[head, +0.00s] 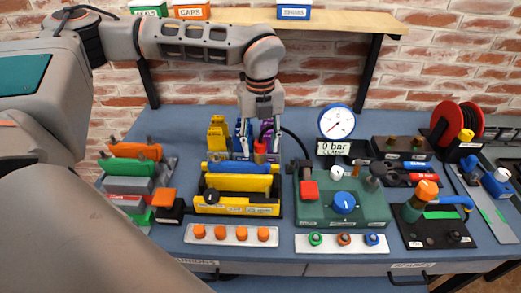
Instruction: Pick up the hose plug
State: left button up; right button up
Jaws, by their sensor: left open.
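The hose plug appears to be the small red piece (260,147) at the end of a black hose (295,136). It stands at the back of the yellow fixture, and the hose arches right toward the green test panel (370,208). My left gripper (261,120) points down just above the red piece, with its fingers close to the hose end. The gripper is open. Whether a finger touches the plug or hose is too small to tell. My right gripper is not in view.
Purple and white upright parts (242,132) stand close behind the gripper. A yellow and blue fixture (238,190) is in front. A pressure gauge (337,122) and a "0 bar" display (333,148) stand right. A wooden shelf (345,22) hangs above.

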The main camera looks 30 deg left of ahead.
aim_at(260, 152)
pick_arm(q)
jog(key=shift+f, duration=1.5)
jog(key=shift+c, duration=0.4)
grip_shut()
jog(key=shift+r, duration=0.1)
notch_tip(260, 152, up, 20)
